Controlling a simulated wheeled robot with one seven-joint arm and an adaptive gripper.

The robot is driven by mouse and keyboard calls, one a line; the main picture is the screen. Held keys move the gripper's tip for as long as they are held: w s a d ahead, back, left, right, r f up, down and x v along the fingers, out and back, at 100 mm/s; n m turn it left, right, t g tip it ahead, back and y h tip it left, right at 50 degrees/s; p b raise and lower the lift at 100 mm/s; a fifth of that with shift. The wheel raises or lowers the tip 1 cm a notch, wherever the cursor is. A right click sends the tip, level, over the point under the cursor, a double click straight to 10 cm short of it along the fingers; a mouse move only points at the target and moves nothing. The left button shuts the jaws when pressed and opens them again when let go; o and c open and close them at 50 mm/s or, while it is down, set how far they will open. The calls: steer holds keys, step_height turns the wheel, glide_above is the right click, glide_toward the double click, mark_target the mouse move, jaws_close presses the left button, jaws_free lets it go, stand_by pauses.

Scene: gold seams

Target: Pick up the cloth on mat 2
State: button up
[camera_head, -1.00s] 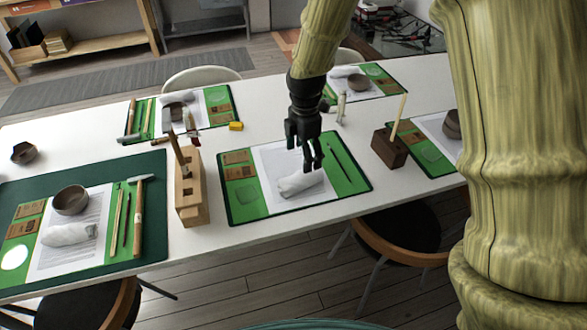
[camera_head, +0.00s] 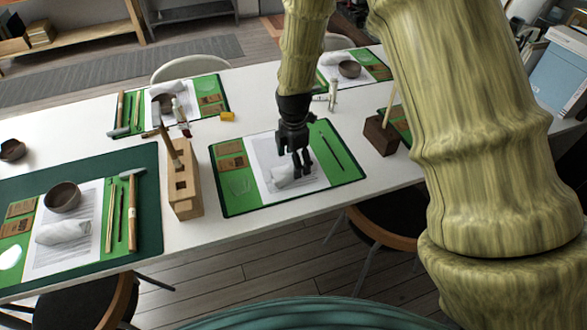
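A white rolled cloth (camera_head: 281,178) lies on the white sheet of the green mat (camera_head: 236,203) in the middle of the table. My gripper (camera_head: 302,172) points down at the cloth's right part. Its two dark fingers show apart, with a gap between them, and they hide part of the cloth. I cannot tell whether they touch it. No number on the mat can be read. Another white cloth (camera_head: 62,232) lies on the left mat (camera_head: 88,265), below a brown bowl (camera_head: 62,197).
A wooden tool block (camera_head: 184,205) stands left of the middle mat. A dark wooden block (camera_head: 381,136) with a stick stands to its right. A hammer (camera_head: 132,210) lies on the left mat. A yellow block (camera_head: 227,116) lies behind. The table's front edge is close to the middle mat.

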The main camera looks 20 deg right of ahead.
steer(key=shift+f, duration=1.4)
steer(key=c, duration=1.1)
